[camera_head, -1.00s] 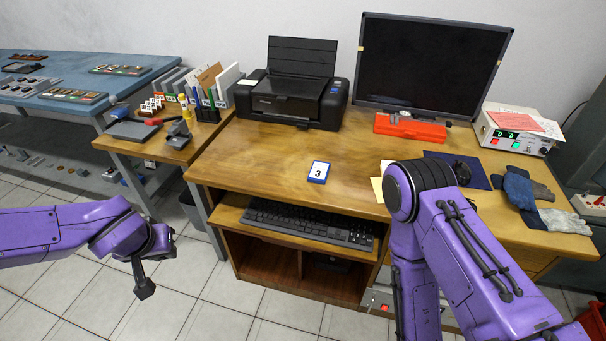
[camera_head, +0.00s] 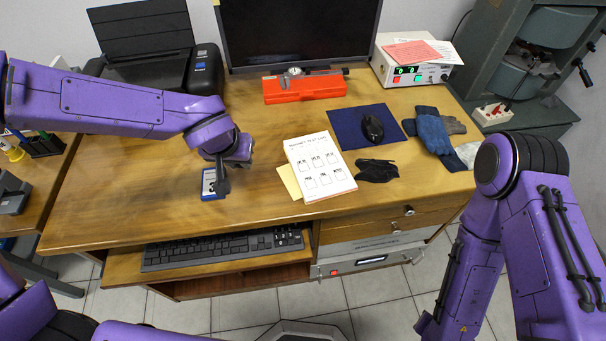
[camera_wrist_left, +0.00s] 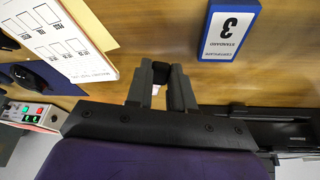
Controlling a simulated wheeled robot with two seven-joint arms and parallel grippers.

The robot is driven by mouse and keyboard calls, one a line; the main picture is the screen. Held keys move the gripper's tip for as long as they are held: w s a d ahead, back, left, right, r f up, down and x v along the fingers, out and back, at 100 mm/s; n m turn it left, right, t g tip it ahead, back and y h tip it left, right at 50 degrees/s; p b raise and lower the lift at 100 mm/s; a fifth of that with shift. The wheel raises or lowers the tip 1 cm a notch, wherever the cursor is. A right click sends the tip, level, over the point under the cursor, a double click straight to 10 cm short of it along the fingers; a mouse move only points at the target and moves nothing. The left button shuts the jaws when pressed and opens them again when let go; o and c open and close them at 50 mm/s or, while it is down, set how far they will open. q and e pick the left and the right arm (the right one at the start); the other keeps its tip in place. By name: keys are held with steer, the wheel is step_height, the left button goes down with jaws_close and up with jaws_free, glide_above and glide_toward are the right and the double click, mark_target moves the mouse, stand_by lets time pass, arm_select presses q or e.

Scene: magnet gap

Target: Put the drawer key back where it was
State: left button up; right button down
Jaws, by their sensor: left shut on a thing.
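The block (camera_wrist_left: 229,32) lies apart from the fingers there. No drawer key can be clearly made out elsewhere. The drawers (camera_head: 385,222) at the desk's right front are shut, with small round metal fittings. My right gripper is out of view.
A keyboard (camera_head: 220,249) lies on the pull-out shelf. A printed sheet (camera_head: 320,166), black cloth (camera_head: 377,171), mouse (camera_head: 372,127) on a blue mat (camera_head: 345,130), gloves (camera_head: 432,137) and an orange case (camera_head: 304,88) occupy the right and back. Desk around the block is mostly clear.

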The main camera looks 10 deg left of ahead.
arm_select(q)
steer(key=s+d+r+n+g+y+b, duration=0.1)
steer(key=s+d+r+n, duration=0.1)
steer(key=s+d+r, duration=0.4)
steer(key=s+d+r+n+g, duration=0.1)
steer(key=s+d, duration=0.6)
steer(key=d, duration=0.3)
steer(key=w+a+f, duration=0.4)
steer(key=w+a+f+b, duration=0.1)
steer(key=w+a+f, duration=0.3)
steer(key=w, duration=0.1)
steer(key=shift+w+a+f, duration=0.25)
steer(key=shift+a+f, duration=0.1)
steer(key=shift+a, duration=0.05)
steer(key=b+x, duration=0.1)
steer(key=x, duration=0.2)
steer(key=shift+s+a+f, duration=0.1)
steer(key=shift+a+f, duration=0.1)
steer(key=shift+f, duration=0.25)
steer(key=shift+f, duration=0.15)
